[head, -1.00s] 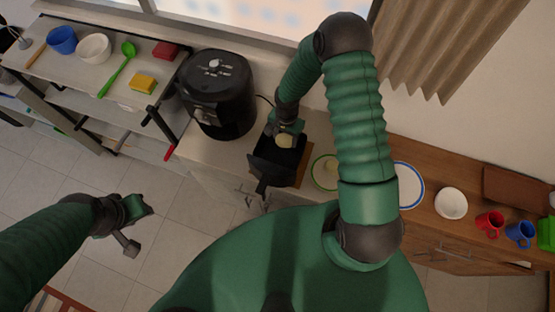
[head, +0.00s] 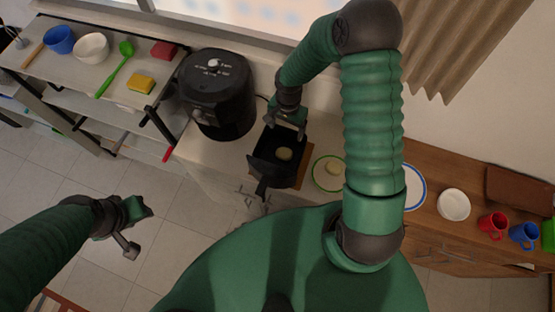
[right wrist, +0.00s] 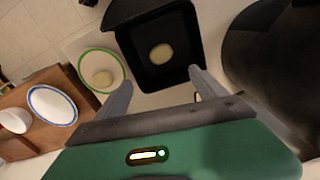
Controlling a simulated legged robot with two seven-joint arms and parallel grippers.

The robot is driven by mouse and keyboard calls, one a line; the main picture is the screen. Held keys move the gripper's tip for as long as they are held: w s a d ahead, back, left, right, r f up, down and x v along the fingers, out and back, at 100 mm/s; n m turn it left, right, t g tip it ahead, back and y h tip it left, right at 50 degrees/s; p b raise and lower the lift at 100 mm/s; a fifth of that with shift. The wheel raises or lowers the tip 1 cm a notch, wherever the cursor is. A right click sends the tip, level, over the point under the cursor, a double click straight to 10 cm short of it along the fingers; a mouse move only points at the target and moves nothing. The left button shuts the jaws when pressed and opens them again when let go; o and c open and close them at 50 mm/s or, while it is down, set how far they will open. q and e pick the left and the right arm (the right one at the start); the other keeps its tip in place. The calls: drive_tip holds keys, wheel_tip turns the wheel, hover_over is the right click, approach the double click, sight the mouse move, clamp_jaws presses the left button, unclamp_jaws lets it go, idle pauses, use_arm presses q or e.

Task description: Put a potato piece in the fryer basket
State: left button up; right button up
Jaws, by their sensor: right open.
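A pale yellow potato piece (head: 284,154) lies inside the black fryer basket (head: 264,172), on its floor; it also shows in the right wrist view (right wrist: 161,54). A second potato piece (head: 333,168) lies on the green-rimmed plate (head: 319,182) to the right of the basket. My right gripper (head: 286,131) is open and empty at the basket's far edge, apart from the piece. In the right wrist view its two fingers (right wrist: 158,92) are spread wide. My left gripper (head: 137,226) hangs over the floor at the left; its jaw state is unclear.
The black air fryer (head: 217,95) stands on the counter behind and left of the basket. A blue-rimmed plate (head: 413,187), a white bowl (head: 453,204) and mugs are on the wooden counter at right. A shelf with bowls and sponges (head: 141,84) is at left.

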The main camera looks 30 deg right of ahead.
wheel_tip(320, 180, up, 11)
drive_tip(key=b, duration=0.1)
drive_tip(key=shift+s+f+b, duration=0.15)
drive_tip(key=shift+f+b, duration=0.05)
drive_tip(key=shift+b, duration=0.15)
drive_tip(key=shift+s, duration=0.15)
drive_tip(key=s+a+f+n+t+b, duration=0.1)
drive_tip(key=s+a+f+n+b, duration=0.1)
drive_tip(key=f+b, duration=0.3)
drive_tip(key=s+a+f+n+b, duration=0.3)
drive_tip(key=s+f+n+b, duration=0.1)
drive_tip(key=f+n+b, duration=0.1)
drive_tip(key=s+a+f+n+t+b, duration=0.1)
drive_tip(key=s+a+f+n+b, duration=0.2)
drive_tip(key=b, duration=0.3)
drive_tip(key=shift+a+f+n+t, duration=0.1)
drive_tip(key=shift+f+n+t, duration=0.2)
drive_tip(key=shift+f+n, duration=0.5)
drive_tip(key=shift+s+f, duration=0.1)
drive_tip(key=shift+d, duration=0.3)
